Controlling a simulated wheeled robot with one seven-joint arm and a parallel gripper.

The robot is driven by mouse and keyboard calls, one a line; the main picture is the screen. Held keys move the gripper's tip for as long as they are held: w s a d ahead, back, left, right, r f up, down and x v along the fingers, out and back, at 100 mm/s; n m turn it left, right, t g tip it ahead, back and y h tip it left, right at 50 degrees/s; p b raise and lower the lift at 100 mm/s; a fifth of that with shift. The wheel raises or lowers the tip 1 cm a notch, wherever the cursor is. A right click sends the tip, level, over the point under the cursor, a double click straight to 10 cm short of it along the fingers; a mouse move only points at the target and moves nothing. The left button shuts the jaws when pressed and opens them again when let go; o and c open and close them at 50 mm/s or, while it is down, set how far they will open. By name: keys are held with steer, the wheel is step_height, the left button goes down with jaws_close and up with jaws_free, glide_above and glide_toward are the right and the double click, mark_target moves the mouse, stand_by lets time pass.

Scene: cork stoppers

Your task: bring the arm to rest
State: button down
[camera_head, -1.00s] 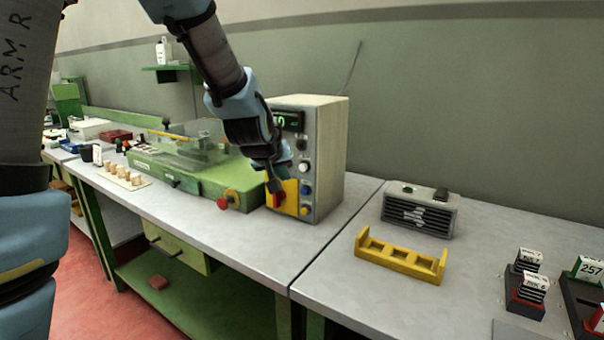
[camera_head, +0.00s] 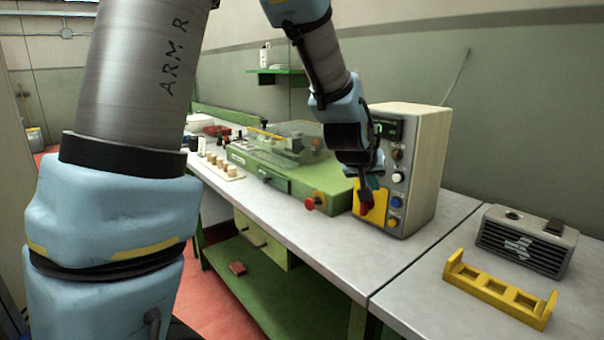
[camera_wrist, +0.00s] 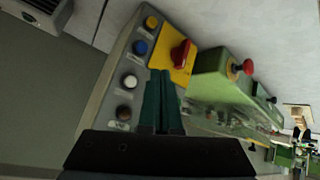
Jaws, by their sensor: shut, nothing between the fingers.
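My gripper (camera_head: 369,194) is in front of the control box (camera_head: 424,160) on the bench, near its yellow plate with the red switch (camera_head: 366,208). In the wrist view, the two dark green fingers (camera_wrist: 162,75) are together with nothing between them. They point toward the yellow plate and the red switch (camera_wrist: 182,54); I cannot tell whether they touch the box. The arm reaches down to the box from above.
A green machine (camera_head: 285,165) with a clear cover stands left of the box. Cork stoppers (camera_head: 222,167) stand on a board further left. A yellow holder (camera_head: 498,290) and a grey vented unit (camera_head: 526,240) are at right. A green shelf (camera_head: 283,70) hangs on the wall.

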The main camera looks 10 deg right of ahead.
steer(key=a+f+n+g+y, duration=0.1)
steer(key=a+f+y, duration=0.1)
steer(key=a, duration=0.7)
steer(key=a+f+n+g+y, duration=0.1)
steer(key=a+f+y, duration=0.1)
steer(key=a, duration=0.7)
steer(key=s+a+f+g+y, duration=0.1)
steer(key=s+a+f, duration=0.1)
steer(key=s+a, duration=0.3)
steer(key=s+a+f+n+g+y, duration=0.1)
steer(key=s+a, duration=0.3)
steer(key=a, duration=0.7)
steer(key=shift+s+a+f+g, duration=0.25)
steer(key=shift+s+f+g, duration=0.15)
steer(key=shift+g, duration=0.2)
